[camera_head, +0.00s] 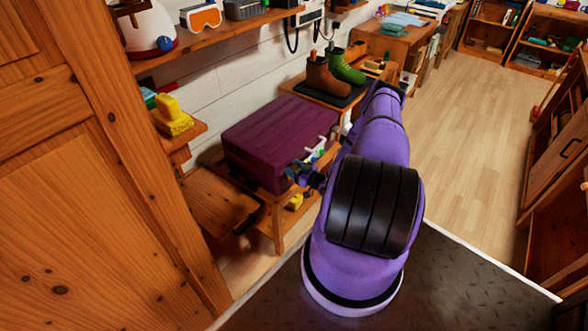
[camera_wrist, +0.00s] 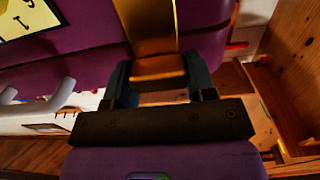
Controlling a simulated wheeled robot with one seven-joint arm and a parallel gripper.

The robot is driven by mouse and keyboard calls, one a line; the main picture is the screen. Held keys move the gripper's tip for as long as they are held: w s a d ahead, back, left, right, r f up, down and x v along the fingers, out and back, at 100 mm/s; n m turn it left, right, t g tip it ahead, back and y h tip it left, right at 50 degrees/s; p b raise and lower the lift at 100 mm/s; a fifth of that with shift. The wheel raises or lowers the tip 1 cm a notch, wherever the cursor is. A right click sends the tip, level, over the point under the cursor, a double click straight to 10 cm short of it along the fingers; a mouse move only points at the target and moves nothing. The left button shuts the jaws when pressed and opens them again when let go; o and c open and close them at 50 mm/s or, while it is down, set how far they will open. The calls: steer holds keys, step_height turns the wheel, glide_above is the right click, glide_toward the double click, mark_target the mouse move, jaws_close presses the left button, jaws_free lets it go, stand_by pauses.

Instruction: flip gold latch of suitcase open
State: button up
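In the head view, my gripper (camera_head: 308,178) is small at the suitcase's right front corner.
The pale suitcase handle (camera_wrist: 38,102) is left of my gripper. The wooden bench (camera_head: 278,225) is below the suitcase. Boots (camera_head: 330,78) stand behind it, a wooden door (camera_head: 95,190) is at left, and open floor (camera_head: 460,145) is at right.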

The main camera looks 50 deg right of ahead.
steer(key=shift+c, duration=1)
steer(key=shift+s, duration=0.1)
steer(key=shift+s+f, duration=0.2)
steer(key=shift+s, duration=0.25)
steer(key=shift+s+d+f, duration=0.1)
steer(key=shift+s+f, duration=0.3)
steer(key=shift+s, duration=0.2)
steer(key=shift+s+f, duration=0.35)
steer(key=shift+s, duration=0.2)
steer(key=shift+s+d+f, duration=0.1)
steer(key=shift+s+f, duration=0.8)
steer(key=shift+f, duration=0.15)
steer(key=shift+f+t, duration=0.15)
steer(key=shift+t, duration=0.15)
